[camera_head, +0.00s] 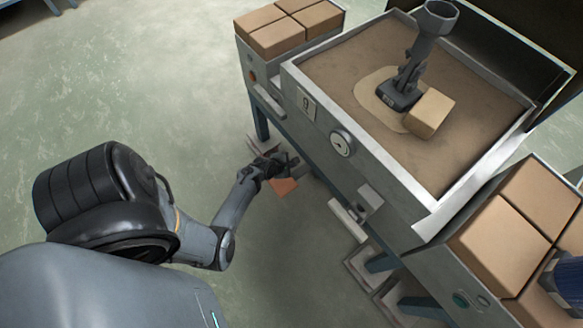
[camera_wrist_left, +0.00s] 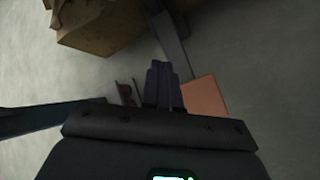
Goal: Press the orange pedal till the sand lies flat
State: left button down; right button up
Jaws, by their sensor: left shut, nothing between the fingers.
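The orange pedal (camera_head: 285,187) is a small flat plate low beside the bench's left front leg. It also shows in the left wrist view (camera_wrist_left: 205,95), just right of my fingers. My left gripper (camera_head: 291,162) is shut and empty, close by the pedal's upper edge in the head view; I cannot tell whether it touches. Its dark fingers also show in the left wrist view (camera_wrist_left: 163,80). The sand (camera_head: 340,60) fills a wide metal tray on the bench, with a paler patch in the middle. My right gripper is not in view.
A grey cup-topped piece (camera_head: 424,45) with a dark base stands in the sand, beside a tan block (camera_head: 429,113). A round gauge (camera_head: 342,143) is on the tray's front. Tan blocks (camera_head: 275,38) fill side boxes. The floor at left is clear.

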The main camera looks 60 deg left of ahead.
pick_arm(q)
jog(key=b, duration=0.6)
send_near(297, 174)
jog(key=w, duration=0.1)
jog(key=w+a, duration=0.1)
jog(key=w, duration=0.1)
jog(key=shift+r, duration=0.2)
jog(key=shift+f+b, duration=0.6)
jog(key=shift+f, duration=0.25)
dwell(0.4)
jog(key=shift+f, duration=0.4)
dwell(0.3)
jog(key=shift+f, duration=0.3)
dwell(0.4)
